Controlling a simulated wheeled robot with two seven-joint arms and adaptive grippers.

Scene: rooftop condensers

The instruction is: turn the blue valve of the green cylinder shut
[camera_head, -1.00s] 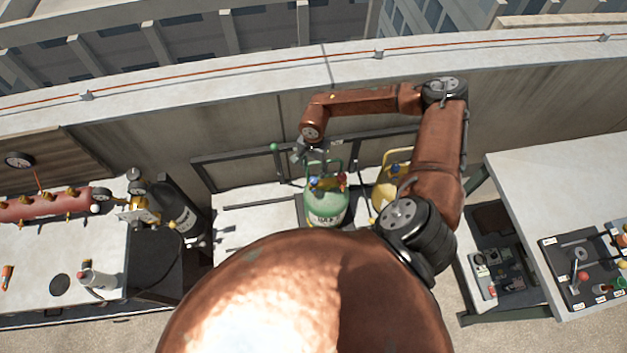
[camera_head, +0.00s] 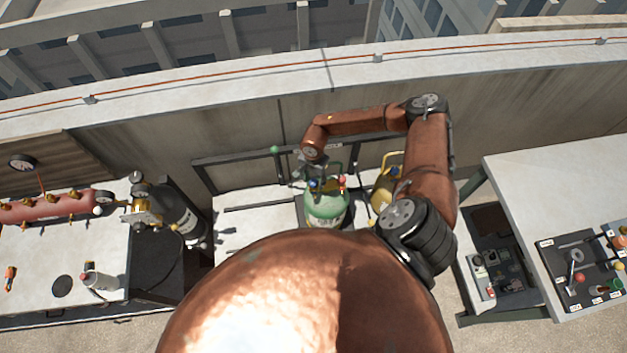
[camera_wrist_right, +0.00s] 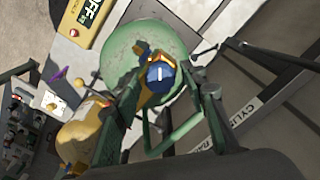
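The green cylinder (camera_head: 326,208) stands upright on the pale platform by the wall, with a green handle frame around its top. Its blue valve (camera_wrist_right: 160,74), with a white mark, shows in the right wrist view on a brass fitting; in the head view the blue valve (camera_head: 314,184) is small and partly covered. My right gripper (camera_wrist_right: 163,84) is open, its dark fingers on either side of the blue valve. Whether they touch it I cannot tell. In the head view the right gripper (camera_head: 310,173) is just above the cylinder top. My left gripper is not in view.
A yellow cylinder (camera_head: 383,197) stands close to the right of the green one. A red knob (camera_head: 343,181) is beside the blue valve. A dark cylinder (camera_head: 183,215) stands at the left. Benches flank the platform; a dark rail (camera_head: 235,178) runs behind.

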